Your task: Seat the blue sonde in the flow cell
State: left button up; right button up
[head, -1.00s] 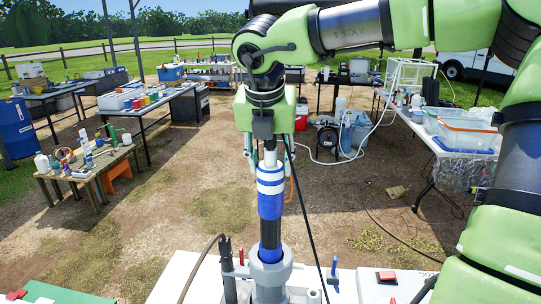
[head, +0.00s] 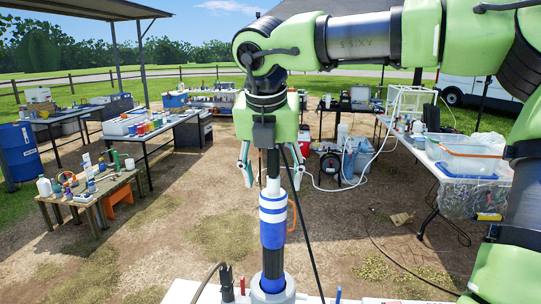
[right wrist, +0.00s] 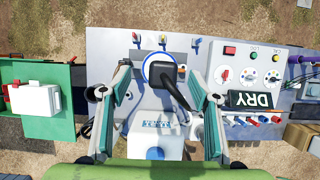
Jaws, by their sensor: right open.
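The blue sonde (head: 272,232), with white bands and a dark lower part, stands upright in the head view. Its lower end is inside the grey flow cell (head: 272,294), cut off by the bottom edge. How deep it sits is hidden. My right gripper (head: 271,180) is open above it, its fingers apart on either side of the sonde's top and not visibly touching it. In the right wrist view, the sonde (right wrist: 160,69) shows end-on, with a dark cable at its top, between the open fingers of my right gripper (right wrist: 158,88). My left gripper is out of view.
A black cable hangs from the sonde's top past the right side. A grey control panel (right wrist: 245,75) with knobs and a "DRY" display lies right of the flow cell. A green board with a white box (right wrist: 35,98) lies left. Other tables stand farther off.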

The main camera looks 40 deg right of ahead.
jog(key=v, duration=0.8)
jog(key=shift+a+r, duration=0.1)
